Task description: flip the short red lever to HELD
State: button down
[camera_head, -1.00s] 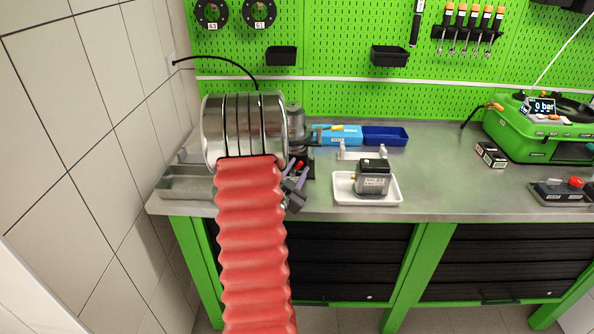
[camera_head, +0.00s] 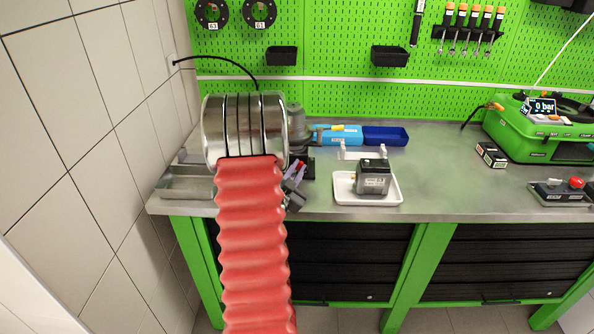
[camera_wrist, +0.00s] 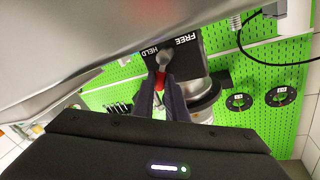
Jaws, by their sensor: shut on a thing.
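The short red lever (camera_wrist: 161,80) hangs from a grey pivot below a dark plate (camera_wrist: 186,56) lettered HELD on the left and FREE on the right in the wrist view. My gripper (camera_wrist: 163,92) is shut on the lever, its dark fingers on both sides of the red part. I cannot tell which word the lever points to. In the head view my gripper (camera_head: 297,177) is beside the big metal cylinder near the bench's left end; the lever is mostly hidden there.
A white tray (camera_head: 390,196) holding a dark grey block (camera_head: 374,176) stands right of my gripper. A green case (camera_head: 512,135) and a box with a red button (camera_head: 560,190) are at the right.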

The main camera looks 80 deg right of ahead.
jog(key=shift+s, duration=0.1)
jog(key=shift+s+f+m+y, duration=0.2)
jog(key=shift+s+m+y, duration=0.1)
jog(key=shift+m, duration=0.6)
jog(key=c, duration=1.8)
grip_release()
jog(key=shift+w, duration=0.1)
jog(key=shift+o, duration=0.2)
jog(key=w+a, duration=0.1)
jog(key=a, duration=1.2)
jog(key=shift+a+r, duration=0.3)
